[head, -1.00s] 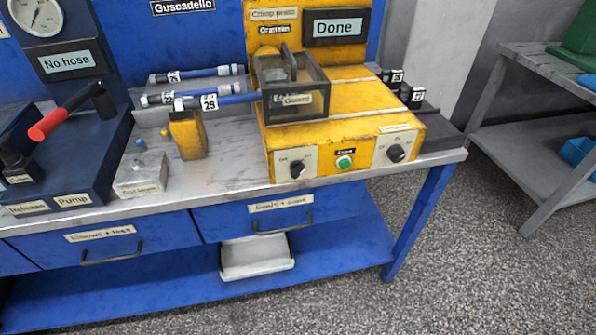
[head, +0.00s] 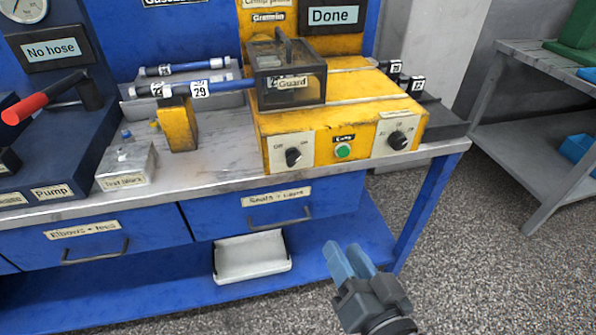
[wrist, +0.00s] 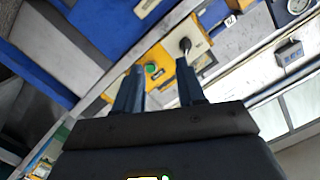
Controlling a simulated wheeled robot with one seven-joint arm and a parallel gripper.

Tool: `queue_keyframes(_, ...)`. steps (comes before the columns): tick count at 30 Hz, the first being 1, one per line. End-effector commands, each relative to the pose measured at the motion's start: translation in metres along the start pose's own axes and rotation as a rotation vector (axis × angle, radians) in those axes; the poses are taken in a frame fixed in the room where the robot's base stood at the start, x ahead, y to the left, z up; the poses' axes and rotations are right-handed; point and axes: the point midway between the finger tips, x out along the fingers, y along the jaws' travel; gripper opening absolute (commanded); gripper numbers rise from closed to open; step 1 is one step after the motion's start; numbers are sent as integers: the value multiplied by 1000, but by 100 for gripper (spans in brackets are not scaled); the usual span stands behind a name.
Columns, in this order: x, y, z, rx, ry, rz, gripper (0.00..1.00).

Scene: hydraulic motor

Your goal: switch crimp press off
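The yellow crimp press (head: 345,125) stands on the bench, its display (head: 333,16) reading "Done". Its front has a left black knob (head: 293,156) on a plate marked Off and apparently On, a green button (head: 343,151), and a right black knob (head: 397,140). I cannot tell which way the left knob points. My gripper (head: 347,257) is open and empty, below and in front of the press front, touching nothing. In the wrist view the green button (wrist: 151,69) shows between the fingers and the left knob (wrist: 185,45) just beyond one fingertip. The right knob is not clear there.
A clear guard box (head: 290,75) sits on the press. A blue hose (head: 220,88) marked 29 lies toward it over a yellow rest (head: 178,127). Bench drawers (head: 250,208) and a white tray (head: 252,257) are below. Open floor (head: 480,260) lies to the right.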

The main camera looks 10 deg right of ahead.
Motion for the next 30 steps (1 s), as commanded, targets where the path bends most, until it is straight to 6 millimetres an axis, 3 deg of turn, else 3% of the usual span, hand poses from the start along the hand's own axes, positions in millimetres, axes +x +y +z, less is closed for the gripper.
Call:
queue_keyframes(1, 22, -9, -2, 35, 25, -9, 39)
queue_keyframes(3, 45, -20, -8, 88, 52, -10, 39)
queue_keyframes(9, 90, -47, -27, 207, 118, -15, 39)
queue_keyframes(17, 110, -57, -36, 252, 142, -15, 39)
queue_keyframes(30, 170, -56, -45, 252, 142, -14, 39)
